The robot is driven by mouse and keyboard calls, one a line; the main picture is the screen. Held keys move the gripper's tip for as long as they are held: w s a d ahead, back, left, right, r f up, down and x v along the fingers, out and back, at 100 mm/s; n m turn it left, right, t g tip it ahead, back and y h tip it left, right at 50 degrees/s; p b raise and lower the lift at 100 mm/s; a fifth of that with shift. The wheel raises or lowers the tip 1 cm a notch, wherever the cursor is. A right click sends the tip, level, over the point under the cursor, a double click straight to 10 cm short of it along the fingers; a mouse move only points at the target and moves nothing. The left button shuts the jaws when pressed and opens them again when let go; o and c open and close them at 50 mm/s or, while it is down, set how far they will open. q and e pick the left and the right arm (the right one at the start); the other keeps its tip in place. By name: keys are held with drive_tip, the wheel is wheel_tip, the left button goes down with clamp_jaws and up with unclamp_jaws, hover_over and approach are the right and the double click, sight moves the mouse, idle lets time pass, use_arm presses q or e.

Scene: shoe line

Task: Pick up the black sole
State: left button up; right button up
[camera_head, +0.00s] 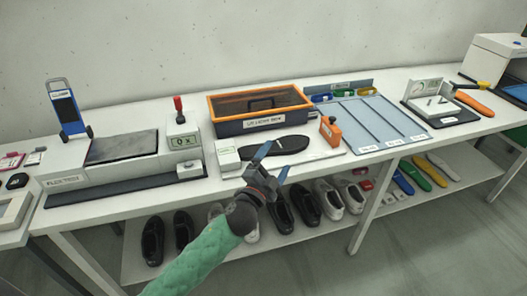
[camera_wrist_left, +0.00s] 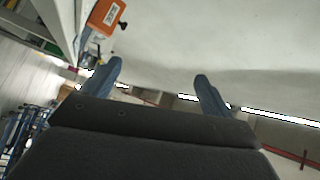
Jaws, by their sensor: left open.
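I cannot tell how high the fingers are above the table. In the left wrist view the open fingers (camera_wrist_left: 157,80) have nothing between them, and the sole is not seen. My right gripper is not in view.
The orange-rimmed box (camera_head: 213,117) stands behind the sole. An orange block-shaped tool (camera_head: 331,131) is to its right, also in the left wrist view (camera_wrist_left: 106,17). A small white device (camera_head: 227,154) is to its left. Several shoes (camera_head: 306,204) stand on the lower shelf.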

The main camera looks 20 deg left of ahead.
use_arm(q)
drive_tip(key=w+d+r+m+g+h, duration=0.2)
drive_tip(key=d+r+m+g+h, duration=0.45)
drive_tip(key=m+h, duration=0.8)
drive_tip(key=m+g+y, duration=1.1)
drive_tip(key=m+y, duration=0.4)
drive_tip(key=m, duration=0.3)
approach(261, 145)
drive_tip(key=shift+s+d+f, duration=0.35)
drive_tip(key=shift+s+d, duration=0.15)
drive_tip(key=shift+s, duration=0.3)
drive_tip(key=shift+a+f, duration=0.1)
drive_tip(key=shift+a, duration=0.05)
drive_tip(key=shift+p+x, duration=0.45)
drive_tip(key=shift+x, duration=0.75)
drive_tip(key=p+x, duration=0.1)
drive_tip(key=x, duration=0.1)
drive_tip(key=p+x, duration=0.1)
drive_tip(key=x, duration=0.1)
drive_tip(key=shift+d, duration=0.45)
drive_tip(key=shift+w+d+f+p, duration=0.1)
drive_tip(key=shift+w+f+p, duration=0.15)
drive_tip(key=shift+f, duration=0.2)
drive_tip(key=shift+s, duration=0.1)
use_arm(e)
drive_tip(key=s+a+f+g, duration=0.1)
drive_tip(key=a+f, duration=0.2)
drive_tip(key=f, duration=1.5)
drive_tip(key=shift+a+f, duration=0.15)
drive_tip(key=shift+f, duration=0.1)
